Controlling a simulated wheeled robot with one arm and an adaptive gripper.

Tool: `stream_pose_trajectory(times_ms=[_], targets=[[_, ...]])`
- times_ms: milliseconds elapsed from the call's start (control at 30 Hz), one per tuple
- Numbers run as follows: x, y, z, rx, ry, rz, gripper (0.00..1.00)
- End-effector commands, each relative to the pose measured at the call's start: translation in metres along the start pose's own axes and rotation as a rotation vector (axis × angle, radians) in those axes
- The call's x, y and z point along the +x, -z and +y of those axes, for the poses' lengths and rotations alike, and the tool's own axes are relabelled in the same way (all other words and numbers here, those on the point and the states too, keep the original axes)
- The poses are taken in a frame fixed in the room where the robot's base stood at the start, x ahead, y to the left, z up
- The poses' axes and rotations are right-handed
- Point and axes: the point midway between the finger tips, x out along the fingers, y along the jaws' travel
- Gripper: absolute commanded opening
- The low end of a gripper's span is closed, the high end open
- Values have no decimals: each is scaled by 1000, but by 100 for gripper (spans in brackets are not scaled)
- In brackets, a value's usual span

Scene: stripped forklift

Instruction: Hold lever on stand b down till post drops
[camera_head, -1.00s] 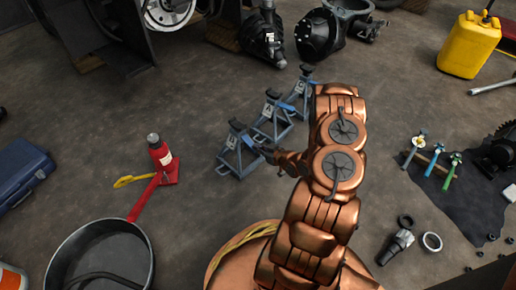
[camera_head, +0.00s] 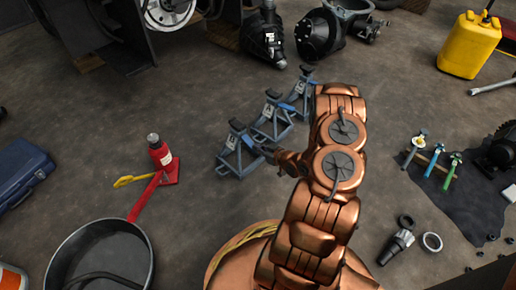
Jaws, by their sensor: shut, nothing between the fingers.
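Three blue-grey jack stands stand in a diagonal row left of my arm: a near stand (camera_head: 237,158), a middle stand (camera_head: 269,126) and a far stand (camera_head: 300,98). Each has a dark saddle on top and a small pale label, too small to read, so I cannot tell which is stand b. A blue lever (camera_head: 287,107) sticks out right of the middle stand. My gripper (camera_head: 267,150) is small and dark, shut and empty, at the right side of the near stand's upper part. Whether it touches that stand's lever is unclear.
A black round pan (camera_head: 100,265) lies at the lower left. Dark machine parts (camera_head: 318,35) are behind. A dark mat (camera_head: 445,200) with tools lies right.

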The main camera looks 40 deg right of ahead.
Motion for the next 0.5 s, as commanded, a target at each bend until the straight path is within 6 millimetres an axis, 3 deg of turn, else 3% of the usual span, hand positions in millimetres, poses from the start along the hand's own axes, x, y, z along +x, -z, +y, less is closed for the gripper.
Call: stream_pose_trajectory(times_ms=[167, 333, 500], targets=[[-7, 10, -1, 0, 1, -4, 0], [-22, 36, -3, -4, 6, -1, 0], [-48, 35, -4, -1, 7, -2, 0]])
